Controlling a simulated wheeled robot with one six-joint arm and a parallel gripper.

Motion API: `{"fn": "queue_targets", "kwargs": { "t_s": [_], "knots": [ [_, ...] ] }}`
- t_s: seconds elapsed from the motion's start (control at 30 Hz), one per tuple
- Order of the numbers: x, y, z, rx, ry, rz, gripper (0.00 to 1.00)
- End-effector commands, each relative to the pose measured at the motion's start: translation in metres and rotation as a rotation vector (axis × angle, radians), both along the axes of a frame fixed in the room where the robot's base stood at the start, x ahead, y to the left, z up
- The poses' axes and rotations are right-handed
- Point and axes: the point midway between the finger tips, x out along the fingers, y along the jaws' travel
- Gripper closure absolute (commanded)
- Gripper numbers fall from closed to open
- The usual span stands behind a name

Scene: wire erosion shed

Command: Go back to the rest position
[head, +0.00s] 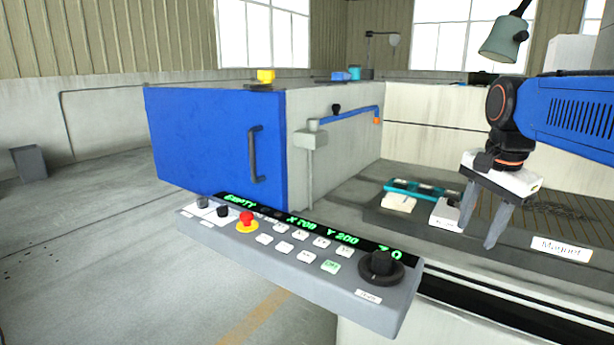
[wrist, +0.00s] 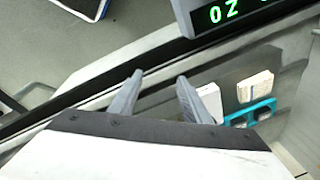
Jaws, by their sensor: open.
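My gripper (head: 477,228) hangs at the right of the head view, a white body with two grey fingers pointing down. The fingers are apart with nothing between them. It is above the dark flat bed (head: 520,205) that carries a "Magnet" label (head: 561,248). In the wrist view the two fingers (wrist: 158,98) are also spread and empty.
A control panel (head: 300,262) with a red button and green readouts stands in front. Behind it is a machine with a blue door (head: 215,145). White blocks (head: 399,202) and a teal rack (head: 425,187) lie beside my gripper. A lamp (head: 503,38) hangs at upper right.

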Motion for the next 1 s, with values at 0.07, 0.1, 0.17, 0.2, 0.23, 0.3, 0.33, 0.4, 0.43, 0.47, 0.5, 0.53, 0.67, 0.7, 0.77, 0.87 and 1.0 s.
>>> {"fn": "queue_targets", "kwargs": {
  "t_s": [0.07, 0.1, 0.17, 0.2, 0.23, 0.3, 0.33, 0.4, 0.43, 0.47, 0.5, 0.53, 0.67, 0.7, 0.77, 0.87, 1.0],
  "knots": [
    [-0.023, 0.011, -0.017, -0.027, -0.022, 0.128, 0.57],
    [-0.033, 0.016, -0.025, -0.041, -0.034, 0.195, 0.57],
    [-0.048, 0.022, -0.039, -0.066, -0.05, 0.297, 0.57],
    [-0.058, 0.026, -0.049, -0.082, -0.06, 0.363, 0.57],
    [-0.065, 0.029, -0.056, -0.095, -0.069, 0.413, 0.57],
    [-0.082, 0.036, -0.074, -0.126, -0.088, 0.531, 0.57],
    [-0.089, 0.038, -0.082, -0.141, -0.097, 0.579, 0.57],
    [-0.106, 0.044, -0.101, -0.175, -0.115, 0.694, 0.57],
    [-0.113, 0.046, -0.109, -0.19, -0.123, 0.741, 0.57],
    [-0.119, 0.048, -0.117, -0.205, -0.13, 0.787, 0.57],
    [-0.127, 0.05, -0.127, -0.224, -0.139, 0.843, 0.57],
    [-0.133, 0.052, -0.134, -0.237, -0.144, 0.884, 0.57],
    [-0.15, 0.057, -0.158, -0.286, -0.167, 1.02, 0.57],
    [-0.154, 0.057, -0.164, -0.296, -0.169, 1.047, 0.57],
    [-0.157, 0.058, -0.169, -0.308, -0.175, 1.079, 0.57],
    [-0.16, 0.059, -0.174, -0.317, -0.178, 1.103, 0.57],
    [-0.16, 0.059, -0.174, -0.319, -0.178, 1.108, 0.57]
  ]
}}
